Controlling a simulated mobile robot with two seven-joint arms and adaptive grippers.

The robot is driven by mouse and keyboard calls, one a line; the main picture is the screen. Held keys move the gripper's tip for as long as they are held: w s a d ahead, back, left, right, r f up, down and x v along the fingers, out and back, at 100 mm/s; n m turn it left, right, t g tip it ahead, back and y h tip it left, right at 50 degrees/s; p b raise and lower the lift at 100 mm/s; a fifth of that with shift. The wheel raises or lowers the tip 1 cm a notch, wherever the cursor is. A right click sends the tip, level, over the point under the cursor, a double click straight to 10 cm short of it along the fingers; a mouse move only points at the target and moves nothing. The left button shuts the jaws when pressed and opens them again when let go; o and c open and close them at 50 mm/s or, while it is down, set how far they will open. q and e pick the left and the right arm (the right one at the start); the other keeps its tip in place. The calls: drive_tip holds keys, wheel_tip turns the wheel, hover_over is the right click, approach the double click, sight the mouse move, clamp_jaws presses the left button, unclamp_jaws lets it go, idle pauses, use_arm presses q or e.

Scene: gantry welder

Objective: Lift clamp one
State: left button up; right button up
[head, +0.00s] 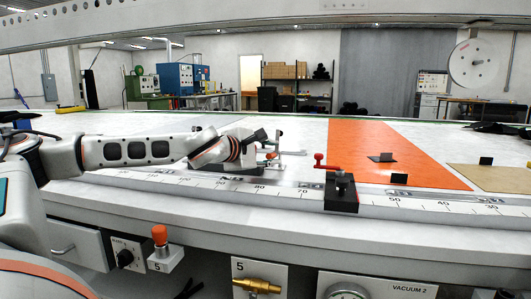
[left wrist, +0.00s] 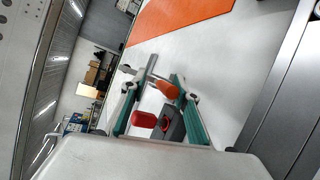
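My left gripper (head: 262,143) reaches in from the left over a clamp with red handles (head: 271,155) on the ruled rail. In the left wrist view its two green fingers (left wrist: 155,90) are spread apart. Between them show the clamp's red knob (left wrist: 144,119), an orange handle tip (left wrist: 167,89) and a grey body (left wrist: 174,126). I cannot tell whether a finger touches the clamp. A second clamp (head: 341,193), with a black base and red handle, stands to the right on the rail. No label shows which is clamp one. My right gripper is not seen.
The ruled rail (head: 285,192) runs along the table's front edge. An orange sheet (head: 385,148) and a tan sheet (head: 497,178) lie behind it at the right. A red-orange knob (head: 160,235) and a brass valve (head: 257,286) sit below the edge. A gantry beam (head: 250,18) crosses above.

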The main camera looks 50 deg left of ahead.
use_arm(q)
drive_tip(key=shift+v, duration=6)
drive_tip(key=shift+r, duration=0.1)
